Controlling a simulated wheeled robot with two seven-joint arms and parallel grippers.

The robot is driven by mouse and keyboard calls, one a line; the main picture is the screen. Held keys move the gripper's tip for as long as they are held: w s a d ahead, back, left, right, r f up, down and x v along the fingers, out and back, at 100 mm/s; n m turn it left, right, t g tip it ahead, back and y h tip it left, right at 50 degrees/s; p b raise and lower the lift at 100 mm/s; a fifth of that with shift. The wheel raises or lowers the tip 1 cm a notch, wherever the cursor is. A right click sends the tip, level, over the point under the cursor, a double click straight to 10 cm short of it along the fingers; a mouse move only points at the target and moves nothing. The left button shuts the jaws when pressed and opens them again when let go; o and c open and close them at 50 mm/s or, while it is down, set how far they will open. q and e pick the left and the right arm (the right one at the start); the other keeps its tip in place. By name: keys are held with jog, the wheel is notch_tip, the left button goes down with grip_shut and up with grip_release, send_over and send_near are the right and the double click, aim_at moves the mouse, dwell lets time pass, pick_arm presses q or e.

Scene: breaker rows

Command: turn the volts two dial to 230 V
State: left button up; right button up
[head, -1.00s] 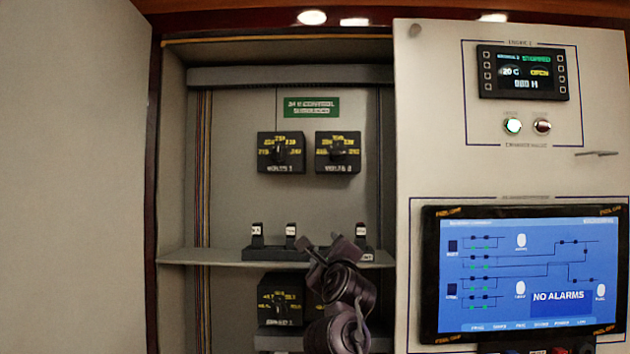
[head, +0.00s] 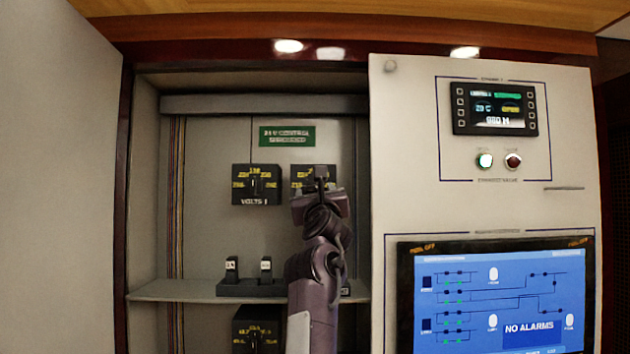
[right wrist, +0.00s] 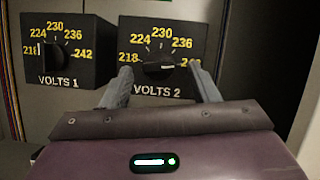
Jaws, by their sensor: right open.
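The VOLTS 2 dial (head: 300,178) is a black box with yellow numbers inside the open cabinet, mostly covered by my right gripper (head: 319,181) in the head view. In the right wrist view its dark knob (right wrist: 160,68) shows beneath the 230 mark. The knob lies nearly sideways, its pale line low and towards the 242 side; exactly where it points is hard to tell. My right gripper is open, one finger on each side of the knob (right wrist: 160,70). I cannot tell whether the fingers touch it. My left gripper is not in view.
The VOLTS 1 dial (head: 257,185) sits close on the left. A shelf (head: 185,291) with small breaker switches (head: 232,268) lies below, and another dial (head: 256,328) under it. The cabinet's left door (head: 55,190) and the right panel with a screen (head: 495,300) flank the opening.

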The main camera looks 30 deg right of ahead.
jog(key=shift+w+d+r, duration=0.1)
jog(key=shift+w+r, duration=0.1)
jog(key=shift+w, duration=0.25)
jog(key=c, duration=1)
jog(key=shift+o, duration=0.2)
